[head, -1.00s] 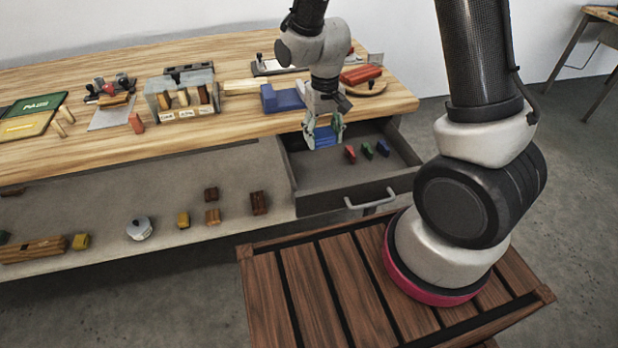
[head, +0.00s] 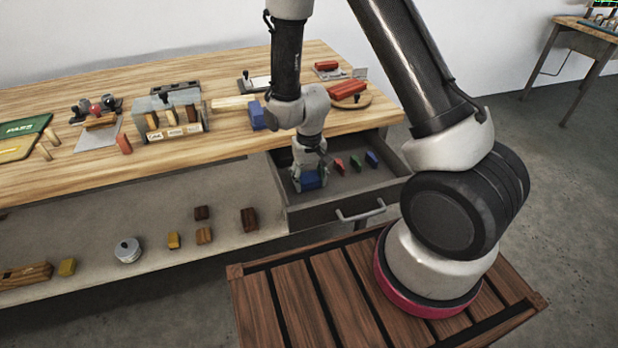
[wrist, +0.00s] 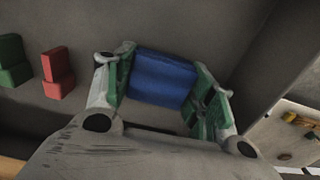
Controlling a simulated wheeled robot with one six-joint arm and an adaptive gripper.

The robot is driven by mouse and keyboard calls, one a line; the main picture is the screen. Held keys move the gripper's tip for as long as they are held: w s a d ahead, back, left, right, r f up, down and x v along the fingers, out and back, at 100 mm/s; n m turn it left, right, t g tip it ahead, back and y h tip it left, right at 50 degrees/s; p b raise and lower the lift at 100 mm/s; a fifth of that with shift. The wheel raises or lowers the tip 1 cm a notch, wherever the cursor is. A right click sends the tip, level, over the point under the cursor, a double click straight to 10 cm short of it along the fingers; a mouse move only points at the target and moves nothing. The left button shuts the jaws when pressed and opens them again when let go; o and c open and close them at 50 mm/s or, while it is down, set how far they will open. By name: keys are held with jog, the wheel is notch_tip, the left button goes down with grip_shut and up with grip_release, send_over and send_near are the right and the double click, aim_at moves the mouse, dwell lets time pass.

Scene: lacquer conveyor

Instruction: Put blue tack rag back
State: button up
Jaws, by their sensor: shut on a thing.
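The blue tack rag (head: 306,181) is a folded blue block in my gripper (head: 309,179), low inside the open drawer (head: 331,212). In the wrist view the rag (wrist: 162,78) sits between the two green-padded fingers of my gripper (wrist: 165,85), which are shut on it. The drawer floor (wrist: 120,25) lies close beyond the rag. I cannot tell whether the rag touches it. My arm hides part of the drawer's back left.
Small red (head: 339,165), green (head: 355,160) and blue (head: 372,159) pieces stand in the drawer, right of my gripper. A blue block (head: 257,116) is on the bench. The drawer's walls surround my gripper. Several small blocks lie on the lower shelf (head: 100,215).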

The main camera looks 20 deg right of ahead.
jog(key=o, duration=1)
notch_tip(320, 180, up, 13)
notch_tip(320, 180, up, 9)
jog(key=t, duration=0.1)
send_over(309, 177)
jog(key=s+d, duration=0.2)
jog(key=d, duration=0.3)
jog(key=s+d+r+t, duration=0.1)
jog(key=s+d+r, duration=0.2)
jog(key=s+r, duration=0.2)
jog(key=s+d+r+t, duration=0.1)
jog(key=s+d+r, duration=0.2)
jog(key=s+r, duration=0.2)
jog(key=s+d+r+t, duration=0.1)
jog(key=s+d+r, duration=0.3)
jog(key=s, duration=0.3)
jog(key=shift+r, duration=0.45)
